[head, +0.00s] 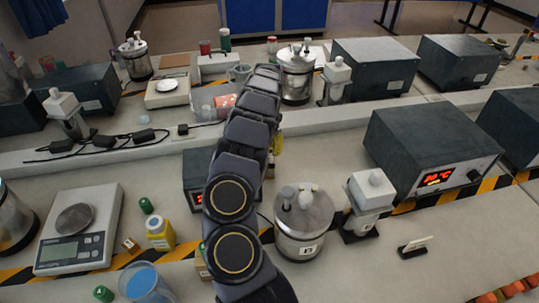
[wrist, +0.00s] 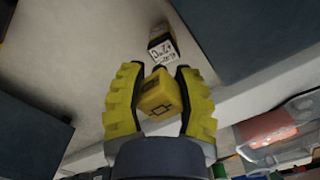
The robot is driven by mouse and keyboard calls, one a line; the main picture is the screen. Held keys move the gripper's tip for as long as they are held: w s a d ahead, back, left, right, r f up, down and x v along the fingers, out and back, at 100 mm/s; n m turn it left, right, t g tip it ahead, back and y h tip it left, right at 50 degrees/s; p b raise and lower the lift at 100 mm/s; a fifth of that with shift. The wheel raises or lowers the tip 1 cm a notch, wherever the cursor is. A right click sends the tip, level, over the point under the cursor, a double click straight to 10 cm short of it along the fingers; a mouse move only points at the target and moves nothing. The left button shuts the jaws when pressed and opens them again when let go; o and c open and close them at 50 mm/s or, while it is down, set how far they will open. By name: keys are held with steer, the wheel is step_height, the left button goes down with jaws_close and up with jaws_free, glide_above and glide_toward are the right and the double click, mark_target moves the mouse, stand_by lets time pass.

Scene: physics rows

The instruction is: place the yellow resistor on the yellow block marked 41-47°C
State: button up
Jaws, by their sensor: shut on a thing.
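In the wrist view, my gripper (wrist: 161,72) has ridged yellow fingers closed on both sides of a small yellow cube with a dark resistor symbol, the yellow resistor (wrist: 158,97). Just beyond the fingertips is a yellow and dark block with a white label, the marked block (wrist: 161,48). Its label is tilted and small, and seems to read 41-47°C. The resistor appears apart from this block; its height above the surface I cannot tell. In the head view, a yellow bit of my gripper (head: 278,145) shows behind my arm, which hides the resistor and the marked block.
A dark box (wrist: 245,35) stands close right of the marked block in the wrist view, and another dark box (wrist: 30,140) is at left. A clear container (wrist: 280,130) lies lower right. In the head view, a metal canister (head: 303,225) stands right of my arm.

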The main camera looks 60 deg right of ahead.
mark_target(270, 160)
steer(key=shift+w+d+f, duration=0.3)
steer(key=shift+f, duration=1.65)
steer(key=shift+f, duration=0.2)
steer(key=o, duration=1)
steer(key=shift+o, duration=0.2)
